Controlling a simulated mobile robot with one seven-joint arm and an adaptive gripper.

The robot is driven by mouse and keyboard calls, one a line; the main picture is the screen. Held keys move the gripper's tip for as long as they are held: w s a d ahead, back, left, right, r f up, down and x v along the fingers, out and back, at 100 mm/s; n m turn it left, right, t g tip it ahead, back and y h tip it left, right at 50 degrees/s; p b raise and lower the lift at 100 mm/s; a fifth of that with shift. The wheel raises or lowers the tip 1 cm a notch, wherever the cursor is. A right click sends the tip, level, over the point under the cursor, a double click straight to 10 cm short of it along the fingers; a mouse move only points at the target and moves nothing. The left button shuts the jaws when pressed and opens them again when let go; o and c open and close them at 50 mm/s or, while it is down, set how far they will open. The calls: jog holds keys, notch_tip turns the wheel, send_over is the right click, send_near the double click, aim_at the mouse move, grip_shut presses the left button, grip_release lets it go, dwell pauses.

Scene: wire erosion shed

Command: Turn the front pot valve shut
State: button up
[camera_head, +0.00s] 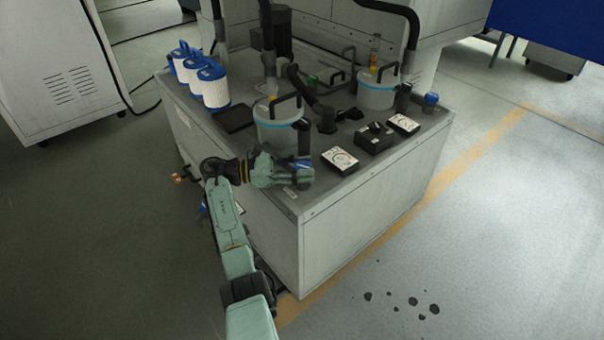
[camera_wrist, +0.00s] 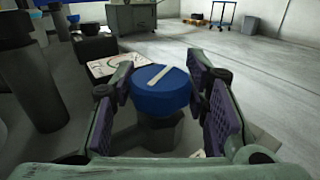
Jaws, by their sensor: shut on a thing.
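The front pot valve is a round blue knob (camera_wrist: 160,92) with a white bar on top, on a grey body. In the wrist view the bar lies aslant, from lower left to upper right. My gripper (camera_wrist: 161,97) has one finger on each side of the knob and is shut on it. In the head view my gripper (camera_head: 297,174) is at the front edge of the cabinet top and hides most of the knob; a bit of blue shows there. The front pot (camera_head: 279,136), clear with a blue band and black handle, stands just behind.
White meters (camera_head: 339,160) and a black box (camera_head: 374,138) lie to the right on the cabinet top (camera_head: 318,193). A rear pot (camera_head: 377,90) and another blue knob (camera_head: 431,100) stand further back. White-and-blue filters (camera_head: 214,88) stand at left. Dark hoses rise behind.

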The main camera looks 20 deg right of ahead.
aim_at(303, 166)
jog(key=shift+f+m+g+y+b, duration=0.25)
jog(key=shift+m+g+b, duration=0.3)
jog(key=shift+b, duration=0.65)
jog(key=shift+f+m+g+y+b, duration=0.1)
jog(key=shift+m+g+y+b, duration=0.25)
jog(key=shift+g+b, duration=0.65)
jog(key=shift+f+m+g+y+b, duration=0.2)
jog(key=shift+m+g+b, duration=0.3)
jog(key=shift+b, duration=0.85)
jog(key=m+g+b, duration=0.1)
jog(key=b, duration=0.3)
jog(key=shift+r+y, duration=0.1)
jog(key=shift+y, duration=0.3)
jog(key=shift+r+g+b, duration=0.1)
jog(key=shift+g+b, duration=0.15)
jog(key=shift+b, duration=0.2)
jog(key=shift+r+m+g+y+b, duration=0.3)
jog(key=shift+m+g+b, duration=0.1)
jog(key=shift+b, duration=0.3)
jog(key=shift+d, duration=0.1)
jog(key=o, duration=1.2)
notch_tip(303, 166, up, 10)
